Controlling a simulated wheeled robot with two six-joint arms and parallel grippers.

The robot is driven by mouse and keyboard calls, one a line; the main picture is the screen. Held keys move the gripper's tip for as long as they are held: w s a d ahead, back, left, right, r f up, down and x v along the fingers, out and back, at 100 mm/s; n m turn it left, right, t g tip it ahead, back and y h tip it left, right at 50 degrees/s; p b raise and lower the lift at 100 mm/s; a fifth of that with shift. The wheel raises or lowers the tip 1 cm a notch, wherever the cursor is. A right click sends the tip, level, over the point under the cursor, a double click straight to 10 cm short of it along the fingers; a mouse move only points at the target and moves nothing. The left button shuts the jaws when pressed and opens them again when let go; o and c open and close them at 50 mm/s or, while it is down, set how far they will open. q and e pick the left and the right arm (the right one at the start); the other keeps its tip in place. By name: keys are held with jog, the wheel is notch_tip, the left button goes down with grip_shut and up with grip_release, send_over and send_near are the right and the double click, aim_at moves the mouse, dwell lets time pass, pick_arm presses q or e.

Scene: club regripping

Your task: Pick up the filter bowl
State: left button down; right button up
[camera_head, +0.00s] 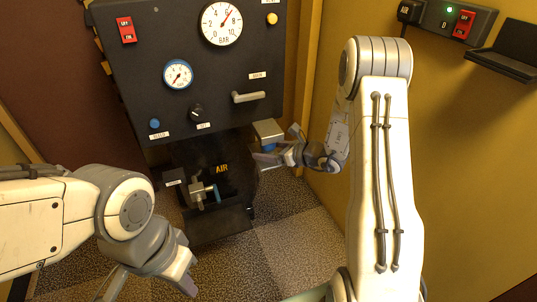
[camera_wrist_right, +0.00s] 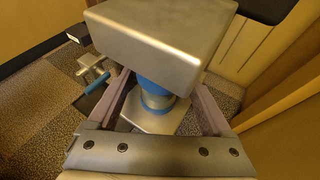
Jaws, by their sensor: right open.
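The filter bowl (camera_wrist_right: 155,92) is a blue cylinder with a metallic band, under a silver metal block (camera_wrist_right: 160,35) in the right wrist view. The block hides its top. In the head view the block (camera_head: 267,131) juts from the right side of the dark panel, and a little blue of the bowl shows below it. My right gripper (camera_head: 279,146) is open at the bowl. In the right wrist view its fingers (camera_wrist_right: 163,98) lie on either side of the bowl, with gaps visible. My left gripper (camera_head: 150,285) is open and empty at the lower left, far from the bowl.
The dark panel (camera_head: 205,105) carries gauges, a lever (camera_head: 249,97) and a red switch (camera_head: 126,30). A dark AIR tank (camera_head: 222,185) with a valve (camera_head: 200,193) stands below. A yellow wall and a black shelf (camera_head: 507,50) are at the right. Carpet floor in front is clear.

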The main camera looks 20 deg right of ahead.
jog(key=c, duration=1.3)
grip_shut()
jog(key=shift+r, duration=0.15)
